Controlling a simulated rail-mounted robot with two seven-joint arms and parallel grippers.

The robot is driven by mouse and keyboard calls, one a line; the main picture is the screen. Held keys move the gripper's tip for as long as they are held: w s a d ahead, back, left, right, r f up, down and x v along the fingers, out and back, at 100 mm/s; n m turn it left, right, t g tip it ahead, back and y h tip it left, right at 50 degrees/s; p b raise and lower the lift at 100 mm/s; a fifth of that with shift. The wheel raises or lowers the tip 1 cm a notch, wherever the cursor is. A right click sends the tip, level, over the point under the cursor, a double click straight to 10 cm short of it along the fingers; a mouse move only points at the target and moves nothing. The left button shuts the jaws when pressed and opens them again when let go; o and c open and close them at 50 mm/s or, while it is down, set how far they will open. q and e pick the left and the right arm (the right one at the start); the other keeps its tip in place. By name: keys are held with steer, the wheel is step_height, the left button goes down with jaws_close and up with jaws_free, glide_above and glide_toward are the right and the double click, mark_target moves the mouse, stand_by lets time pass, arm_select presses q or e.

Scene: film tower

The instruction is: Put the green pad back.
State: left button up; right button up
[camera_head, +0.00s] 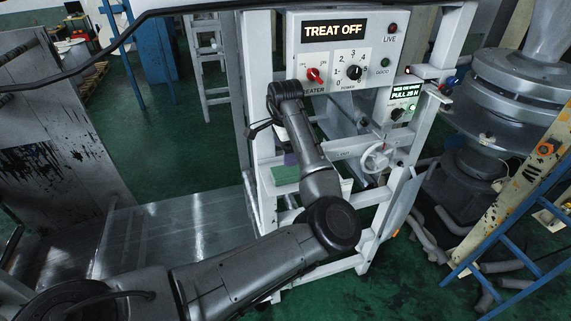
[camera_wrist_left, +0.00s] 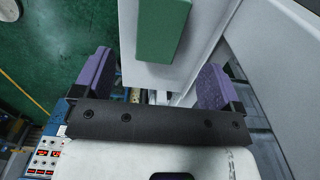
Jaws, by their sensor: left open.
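The green pad (camera_wrist_left: 162,28) is a green block at the top of the left wrist view, against a white surface (camera_wrist_left: 150,78). A green patch (camera_head: 285,175) shows beside my left gripper in the head view, on the machine frame's left side; it appears to be the pad. My left gripper (camera_wrist_left: 156,62) has two purple fingers spread wide with nothing between them. The pad lies ahead of the fingertips, roughly in line with the gap, and does not touch them. In the head view one purple finger (camera_head: 290,159) shows behind my arm. My right gripper is out of view.
The white machine frame carries a control box (camera_head: 340,50) reading "TREAT OFF", and a small green display (camera_head: 405,93). Green floor (camera_head: 190,150) is open at the left.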

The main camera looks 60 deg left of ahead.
arm_select(q)
steer(key=shift+r, duration=1.6)
